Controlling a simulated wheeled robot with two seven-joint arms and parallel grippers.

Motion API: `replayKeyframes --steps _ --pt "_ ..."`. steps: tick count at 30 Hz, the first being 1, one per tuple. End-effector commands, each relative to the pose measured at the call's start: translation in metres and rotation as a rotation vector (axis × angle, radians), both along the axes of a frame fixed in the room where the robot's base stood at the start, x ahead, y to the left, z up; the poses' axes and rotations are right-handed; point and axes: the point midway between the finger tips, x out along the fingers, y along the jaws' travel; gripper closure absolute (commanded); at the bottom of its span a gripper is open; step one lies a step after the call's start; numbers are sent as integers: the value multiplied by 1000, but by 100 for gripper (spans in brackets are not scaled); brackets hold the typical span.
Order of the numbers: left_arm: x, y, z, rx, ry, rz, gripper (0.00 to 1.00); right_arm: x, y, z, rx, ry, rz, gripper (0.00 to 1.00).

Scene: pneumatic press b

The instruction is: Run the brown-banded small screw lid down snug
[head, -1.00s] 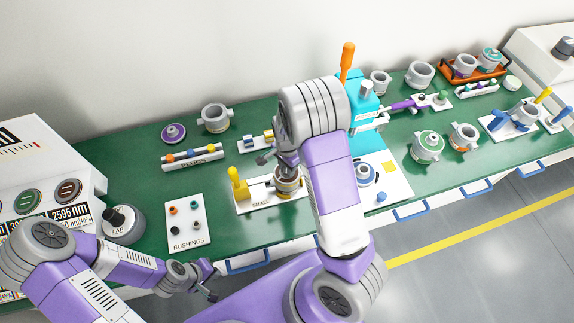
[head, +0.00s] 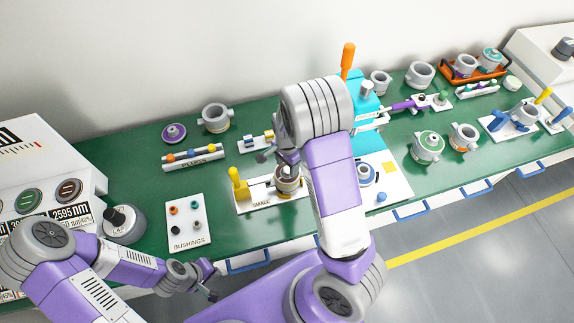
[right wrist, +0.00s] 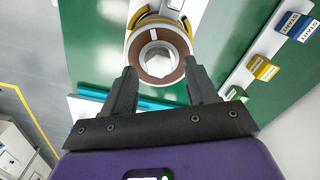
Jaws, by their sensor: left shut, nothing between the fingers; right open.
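The brown-banded small screw lid (right wrist: 158,60) shows in the right wrist view as a brown ring around a pale hexagonal centre. It sits on a grey pot with a yellow band (right wrist: 148,18). In the head view the pot (head: 288,189) stands in the white SMALL fixture (head: 250,205), its top largely hidden by my right gripper (head: 284,160). In the right wrist view my right gripper (right wrist: 160,82) is open, its fingertips short of the lid with nothing between them. My left gripper (head: 212,283) is shut and empty, low by the table's front edge.
A yellow clamp handle (head: 238,187) stands left of the pot. The BUSHINGS plate (head: 184,230) and PLUGS rack (head: 195,158) lie further left. The teal press (head: 366,110) stands behind my right arm.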

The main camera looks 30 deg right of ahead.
Motion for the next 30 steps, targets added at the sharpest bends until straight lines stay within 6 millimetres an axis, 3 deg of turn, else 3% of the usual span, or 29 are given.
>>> replayKeyframes --steps 6,12,30 --pt "0 0 8 0 0 0 100 1 1 41 2 -7 1 43" --pt "0 0 11 0 0 0 100 1 0 62 1 -4 0 43" --pt "0 0 11 0 0 0 100 1 0 64 0 -2 -1 43"
